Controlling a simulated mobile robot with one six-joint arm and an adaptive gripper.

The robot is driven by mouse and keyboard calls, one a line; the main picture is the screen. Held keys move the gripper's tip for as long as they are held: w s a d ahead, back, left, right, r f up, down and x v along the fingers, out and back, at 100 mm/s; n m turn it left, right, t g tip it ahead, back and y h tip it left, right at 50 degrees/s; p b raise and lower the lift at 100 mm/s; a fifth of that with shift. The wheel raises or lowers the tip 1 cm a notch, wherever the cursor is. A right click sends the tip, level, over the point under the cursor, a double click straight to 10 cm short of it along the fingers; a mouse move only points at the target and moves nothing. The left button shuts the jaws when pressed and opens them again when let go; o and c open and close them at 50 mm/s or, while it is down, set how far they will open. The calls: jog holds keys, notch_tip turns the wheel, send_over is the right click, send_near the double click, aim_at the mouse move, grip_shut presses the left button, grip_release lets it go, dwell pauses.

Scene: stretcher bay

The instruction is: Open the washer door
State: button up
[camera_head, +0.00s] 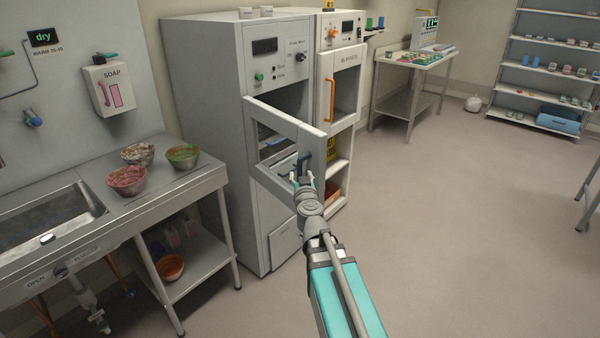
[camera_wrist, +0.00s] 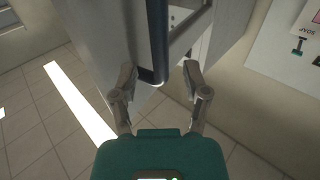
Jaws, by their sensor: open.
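The washer appears to be the tall grey cabinet (camera_head: 205,110) with a dark display and a green button. Its framed window door (camera_head: 258,112) stands swung out from the front, with the inside showing behind it. A dark blue bar handle (camera_head: 305,157) is on the door's free edge; it also shows in the wrist view (camera_wrist: 156,40). My gripper (camera_head: 303,178) is at the handle's lower part. In the wrist view my gripper (camera_wrist: 158,75) is open, with one finger on each side of the handle's end and gaps showing. Whether a finger touches it, I cannot tell.
A blanket cabinet (camera_head: 343,60) with an orange handle stands right of the washer. A sink counter (camera_head: 150,205) with several bowls is at left. A side table (camera_head: 410,70) and shelves (camera_head: 540,70) stand farther back. The floor (camera_head: 470,220) at right is mostly clear.

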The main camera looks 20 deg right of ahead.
jog(key=v, duration=0.3)
jog(key=shift+s, duration=0.2)
dwell(0.4)
jog(key=s+a+f+n+g+y+p, duration=0.1)
jog(key=a+f+n+g+y, duration=0.2)
jog(key=a+y, duration=0.35)
jog(key=s+a+f+n+g+y+p, duration=0.2)
jog(key=a+f+n+g+y, duration=0.15)
jog(key=a, duration=0.55)
jog(key=s+d+f+m+g+h+p, duration=0.1)
jog(key=s+d+f+m+g+h, duration=0.1)
jog(key=s+g, duration=0.3)
jog(key=s+d+f+m+g+h+p, duration=0.1)
jog(key=s+f+g+h, duration=0.3)
jog(key=s, duration=0.5)
jog(key=shift+s+d+f+m+g, duration=0.3)
jog(key=shift+d+f+m+g, duration=0.25)
jog(key=shift+g, duration=0.5)
